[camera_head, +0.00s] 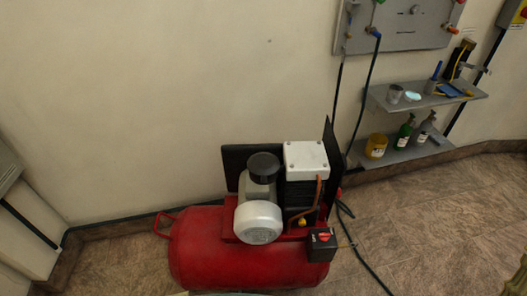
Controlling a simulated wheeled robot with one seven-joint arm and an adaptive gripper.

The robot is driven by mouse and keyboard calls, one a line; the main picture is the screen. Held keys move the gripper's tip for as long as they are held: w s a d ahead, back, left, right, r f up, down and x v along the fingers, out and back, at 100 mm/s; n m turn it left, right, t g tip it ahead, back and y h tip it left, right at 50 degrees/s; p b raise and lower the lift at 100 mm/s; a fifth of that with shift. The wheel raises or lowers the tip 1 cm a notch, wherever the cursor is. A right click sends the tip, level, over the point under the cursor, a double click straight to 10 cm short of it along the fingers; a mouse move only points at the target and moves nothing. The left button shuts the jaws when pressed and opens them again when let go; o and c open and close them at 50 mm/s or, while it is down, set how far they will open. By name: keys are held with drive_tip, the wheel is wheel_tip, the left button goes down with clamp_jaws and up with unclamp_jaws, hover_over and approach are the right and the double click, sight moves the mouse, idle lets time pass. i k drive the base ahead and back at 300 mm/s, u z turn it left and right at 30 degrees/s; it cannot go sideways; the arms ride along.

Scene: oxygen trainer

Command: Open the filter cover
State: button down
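A red air compressor (245,262) stands on the floor at the lower middle, close to the wall. On top of it are a grey motor (258,222) with a rounded end and a white-topped block (306,158). A round black cap (263,164) sits on the grey housing beside the block; it looks like the filter cover and appears seated. I cannot tell how it is fastened. My gripper is not in view.
A grey panel (410,28) with coloured fittings hangs on the wall at upper right. Below it, two shelves (410,100) hold bottles, cans and tools. Dark hoses run from the panel down toward the compressor and across the floor. The floor (440,215) at right is largely clear.

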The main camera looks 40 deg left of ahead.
sight(264, 166)
drive_tip(key=k, duration=1.05)
drive_tip(key=u, duration=1.3)
